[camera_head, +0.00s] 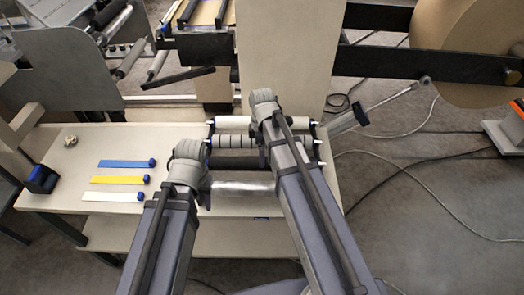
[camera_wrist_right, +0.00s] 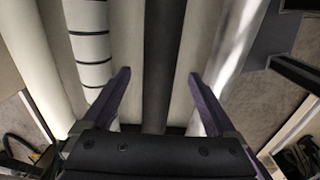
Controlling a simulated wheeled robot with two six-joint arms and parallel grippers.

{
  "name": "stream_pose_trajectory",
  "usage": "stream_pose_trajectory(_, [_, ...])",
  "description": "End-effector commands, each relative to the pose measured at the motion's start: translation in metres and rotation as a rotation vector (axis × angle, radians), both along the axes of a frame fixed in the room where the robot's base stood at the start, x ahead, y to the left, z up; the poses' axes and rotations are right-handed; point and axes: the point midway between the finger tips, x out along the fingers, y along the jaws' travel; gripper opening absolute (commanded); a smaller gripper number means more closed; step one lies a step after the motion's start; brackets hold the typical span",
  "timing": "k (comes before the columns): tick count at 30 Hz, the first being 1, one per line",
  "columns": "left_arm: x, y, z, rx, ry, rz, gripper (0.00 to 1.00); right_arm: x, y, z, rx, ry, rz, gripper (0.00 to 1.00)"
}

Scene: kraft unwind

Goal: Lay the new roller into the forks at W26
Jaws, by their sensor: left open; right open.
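Several rollers lie side by side on the beige table: a white roller (camera_head: 232,122), a black-banded pale roller (camera_head: 230,142), a black roller (camera_head: 235,162) and a shiny metal roller (camera_head: 240,188). I cannot tell which is the new one. My right gripper (camera_wrist_right: 158,85) is open, its fingers on either side of the black roller (camera_wrist_right: 160,60) in the right wrist view; contact cannot be judged. My left gripper (camera_head: 188,160) is open at the rollers' left ends, its fingertips hard to make out. My right arm hides part of the rollers. No W26 label is readable.
Blue (camera_head: 127,164), yellow (camera_head: 119,180) and white (camera_head: 113,196) strips lie on the table (camera_head: 60,175) at left. The unwind machine's dark beam (camera_head: 430,63) and large kraft roll (camera_head: 455,30) stand behind. Cables (camera_head: 400,150) cross the floor at right.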

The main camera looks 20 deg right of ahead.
Motion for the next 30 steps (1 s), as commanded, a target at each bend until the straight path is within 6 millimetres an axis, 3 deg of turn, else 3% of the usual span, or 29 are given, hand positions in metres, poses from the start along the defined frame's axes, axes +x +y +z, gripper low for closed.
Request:
stream_pose_trajectory(1, [0.0,0.0,-0.012,0.0,0.0,0.0,0.5,0.0,0.0,-0.012,0.0,0.0,0.0,0.93])
stream_pose_trajectory(15, [0.0,0.0,-0.063,0.0,0.0,0.0,0.5,0.0,0.0,-0.063,0.0,0.0,0.0,0.93])
stream_pose_trajectory(29, [0.0,0.0,-0.069,0.0,0.0,0.0,0.5,0.0,0.0,-0.069,0.0,0.0,0.0,0.93])
stream_pose_trajectory(30, [0.0,0.0,-0.069,0.0,0.0,0.0,0.5,0.0,0.0,-0.069,0.0,0.0,0.0,0.88])
